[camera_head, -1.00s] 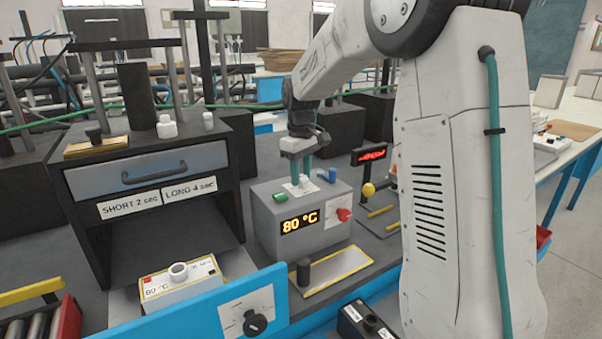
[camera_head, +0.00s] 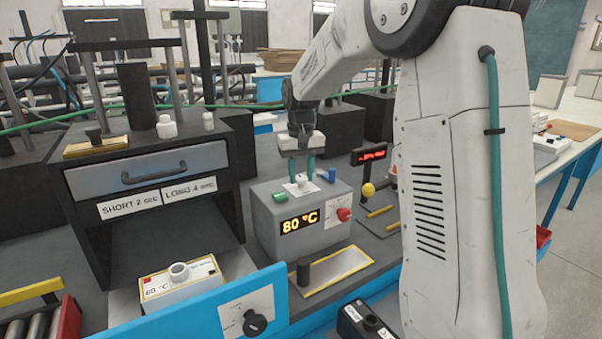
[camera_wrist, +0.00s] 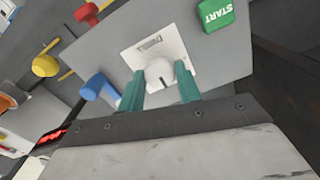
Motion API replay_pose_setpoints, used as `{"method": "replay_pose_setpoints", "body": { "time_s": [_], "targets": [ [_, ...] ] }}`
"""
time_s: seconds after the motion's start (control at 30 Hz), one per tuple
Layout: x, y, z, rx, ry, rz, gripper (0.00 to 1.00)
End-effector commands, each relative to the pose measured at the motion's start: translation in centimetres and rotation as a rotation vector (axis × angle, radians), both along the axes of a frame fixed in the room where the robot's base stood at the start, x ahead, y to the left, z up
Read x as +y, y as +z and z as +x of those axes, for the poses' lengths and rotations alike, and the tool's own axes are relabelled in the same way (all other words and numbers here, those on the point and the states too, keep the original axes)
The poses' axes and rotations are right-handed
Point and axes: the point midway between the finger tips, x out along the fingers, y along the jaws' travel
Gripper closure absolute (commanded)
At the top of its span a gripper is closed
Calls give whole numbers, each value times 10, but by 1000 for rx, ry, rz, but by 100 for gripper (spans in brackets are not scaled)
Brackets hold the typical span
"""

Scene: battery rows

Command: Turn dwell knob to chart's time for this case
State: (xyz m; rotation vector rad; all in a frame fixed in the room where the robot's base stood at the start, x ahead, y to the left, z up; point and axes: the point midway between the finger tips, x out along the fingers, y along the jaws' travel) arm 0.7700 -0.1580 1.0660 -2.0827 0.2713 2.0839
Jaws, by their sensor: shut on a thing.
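A grey control box (camera_head: 262,232) stands on the bench with an amber display (camera_head: 300,221) reading 80 °C. A white round knob (camera_wrist: 160,72) sits on a white plate (camera_wrist: 140,50) on its top; I take it for the dwell knob. My gripper (camera_head: 298,174) points down with its teal fingers shut on this knob. The fingers hide part of the knob, and its setting cannot be read. Two labels, SHORT 2 sec (camera_head: 130,206) and LONG 4 sec (camera_head: 190,192), are on the black press.
Beside the knob are a green START button (camera_head: 280,197) and a blue part (camera_head: 328,175). A red knob (camera_head: 344,214) is on the box's front. A black knob (camera_head: 256,322) is on the blue front panel. A yellow ball-topped post (camera_head: 368,190) stands right of the box.

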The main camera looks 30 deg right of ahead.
Motion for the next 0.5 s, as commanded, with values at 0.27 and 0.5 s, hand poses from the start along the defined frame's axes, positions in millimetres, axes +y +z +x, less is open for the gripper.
{"method": "replay_pose_setpoints", "body": {
  "time_s": [0.27, 0.5],
  "targets": [
    [0, 1, 0, -1, -8, 1, 89],
    [0, 1, 0, -1, -7, 1, 44]
  ]
}}
